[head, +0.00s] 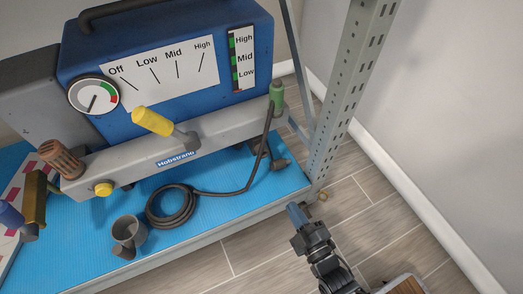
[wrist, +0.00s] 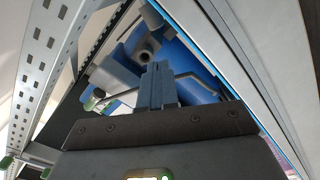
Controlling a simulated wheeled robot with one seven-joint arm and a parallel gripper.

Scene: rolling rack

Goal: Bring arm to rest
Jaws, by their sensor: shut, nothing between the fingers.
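My gripper (head: 293,210) is shut and empty at the lower right of the head view. It is just off the rack's front right corner, beside the shelf edge and apart from the coiled cable, though its exact height is hard to tell. My dark arm comes up behind it from the bottom edge. In the wrist view my blue-grey fingers (wrist: 157,85) are together, pointing toward the blue machine, with nothing between them.
The metal rack post (head: 345,90) stands near my gripper. The shelf's blue mat (head: 215,215) bears a blue machine (head: 150,45) with a yellow lever (head: 152,121), a coiled cable (head: 172,212) and a grey cup (head: 127,232). Open wooden floor (head: 375,215) lies right, before the wall (head: 450,90).

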